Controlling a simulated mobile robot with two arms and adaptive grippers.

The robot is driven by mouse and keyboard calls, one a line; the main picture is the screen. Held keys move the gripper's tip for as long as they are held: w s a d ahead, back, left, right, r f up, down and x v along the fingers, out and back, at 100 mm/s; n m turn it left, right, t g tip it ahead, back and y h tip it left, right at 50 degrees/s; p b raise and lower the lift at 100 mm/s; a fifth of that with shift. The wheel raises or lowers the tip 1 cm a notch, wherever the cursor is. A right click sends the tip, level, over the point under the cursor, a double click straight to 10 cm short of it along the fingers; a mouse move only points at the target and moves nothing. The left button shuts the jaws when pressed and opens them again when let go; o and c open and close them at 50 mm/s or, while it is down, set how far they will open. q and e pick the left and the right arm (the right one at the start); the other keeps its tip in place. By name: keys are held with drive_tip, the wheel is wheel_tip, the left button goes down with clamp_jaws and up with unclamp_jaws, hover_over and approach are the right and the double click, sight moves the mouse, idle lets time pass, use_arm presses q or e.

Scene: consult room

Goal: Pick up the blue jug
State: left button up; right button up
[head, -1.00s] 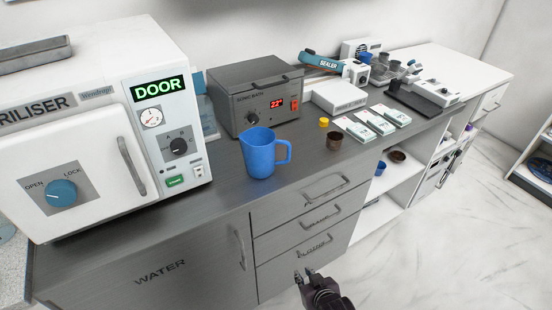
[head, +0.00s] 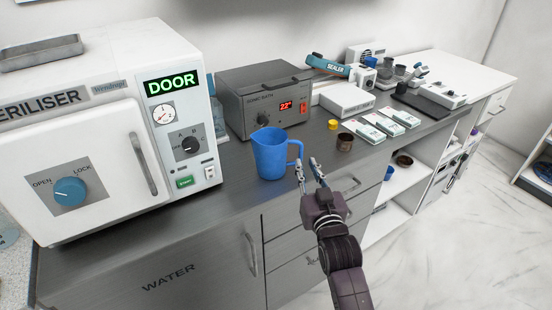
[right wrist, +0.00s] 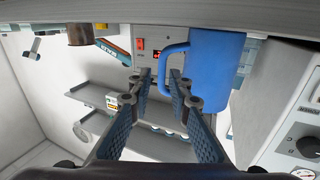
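I cannot tell whether a finger touches the handle. My left gripper is out of view.
The white steriliser (head: 100,130) stands left of the jug. The sonic bath (head: 262,95) is behind it. A small brown pot (head: 344,142), a yellow pot (head: 333,125) and several white packets stand to the right. Drawer handles project below the counter's front edge.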

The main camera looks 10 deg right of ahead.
sight(301, 155)
drive_tip(key=w+b, duration=0.3)
drive_tip(key=w, duration=0.3)
drive_tip(key=shift+a, duration=0.1)
drive_tip(key=shift+r, duration=0.1)
clamp_jaws()
drive_tip(key=shift+r, duration=0.1)
